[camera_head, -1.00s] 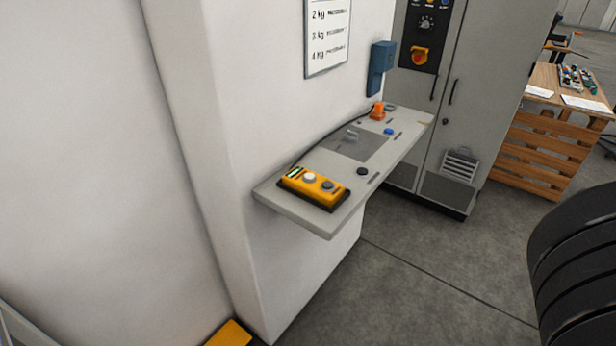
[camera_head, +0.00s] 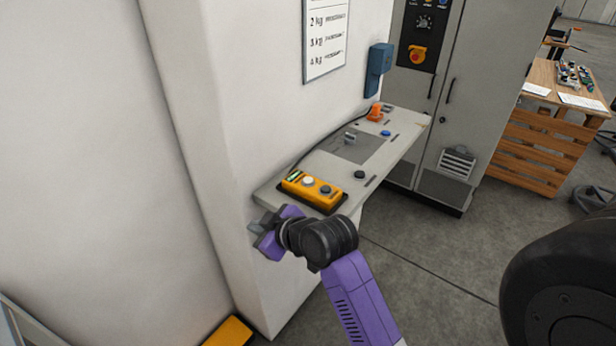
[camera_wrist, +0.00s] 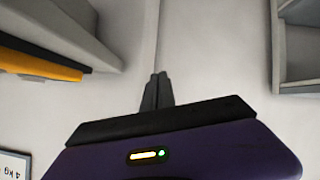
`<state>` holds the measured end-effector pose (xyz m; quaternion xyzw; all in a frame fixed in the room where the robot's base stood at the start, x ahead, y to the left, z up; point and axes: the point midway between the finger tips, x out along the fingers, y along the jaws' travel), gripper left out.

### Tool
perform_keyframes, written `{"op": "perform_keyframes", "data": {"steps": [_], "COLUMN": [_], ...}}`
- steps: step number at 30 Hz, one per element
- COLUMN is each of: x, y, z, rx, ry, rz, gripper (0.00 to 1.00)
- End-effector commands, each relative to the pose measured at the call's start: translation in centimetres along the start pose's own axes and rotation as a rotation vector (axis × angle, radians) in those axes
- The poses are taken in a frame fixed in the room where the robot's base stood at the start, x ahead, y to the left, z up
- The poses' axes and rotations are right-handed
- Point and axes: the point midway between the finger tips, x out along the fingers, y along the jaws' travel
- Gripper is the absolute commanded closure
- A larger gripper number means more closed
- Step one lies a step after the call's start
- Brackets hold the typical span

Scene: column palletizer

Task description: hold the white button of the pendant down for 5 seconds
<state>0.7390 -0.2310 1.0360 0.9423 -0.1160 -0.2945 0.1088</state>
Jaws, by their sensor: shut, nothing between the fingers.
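The yellow pendant (camera_head: 313,191) lies on the near end of a grey wall shelf. Its round white button (camera_head: 308,181) faces up, beside a dark grey button (camera_head: 325,189) and a small green-lit display. My gripper (camera_head: 256,226) is to the left of and nearer than the pendant, close to the white wall and apart from the pendant. Its fingers are shut and empty. In the wrist view the shut fingers (camera_wrist: 157,90) point at the bare wall, with a yellow edge (camera_wrist: 40,65) at the upper left, probably the pendant's. The white button is hidden there.
The grey shelf (camera_head: 375,150) also carries an orange part (camera_head: 375,112), a blue button (camera_head: 385,133) and a black knob (camera_head: 359,174). A grey cabinet (camera_head: 455,110) stands behind. A wooden bench (camera_head: 545,150) is at the right. The floor between is clear.

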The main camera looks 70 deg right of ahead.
Motion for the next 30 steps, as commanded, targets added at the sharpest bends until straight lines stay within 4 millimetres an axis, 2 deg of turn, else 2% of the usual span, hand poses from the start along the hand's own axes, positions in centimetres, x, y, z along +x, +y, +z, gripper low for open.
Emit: {"op": "perform_keyframes", "data": {"steps": [1, 6, 9, 12, 15, 18, 30], "x": [0.0, -1.1, -2.6, -4.2, -5.5, -6.2, -6.3], "y": [3.2, 11.6, 16.0, 19.3, 21.4, 22.5, 22.7], "z": [-1.5, -4.1, -4.9, -5.4, -5.6, -5.7, -5.6], "rx": [-0.03, -0.148, -0.213, -0.263, -0.297, -0.316, -0.321], "ry": [-0.012, -0.099, -0.156, -0.206, -0.243, -0.265, -0.272], "rz": [0.018, 0.031, 0.037, 0.039, 0.037, 0.035, 0.033], "gripper": [1.0, 1.0, 1.0, 1.0, 1.0, 1.0, 1.0]}}
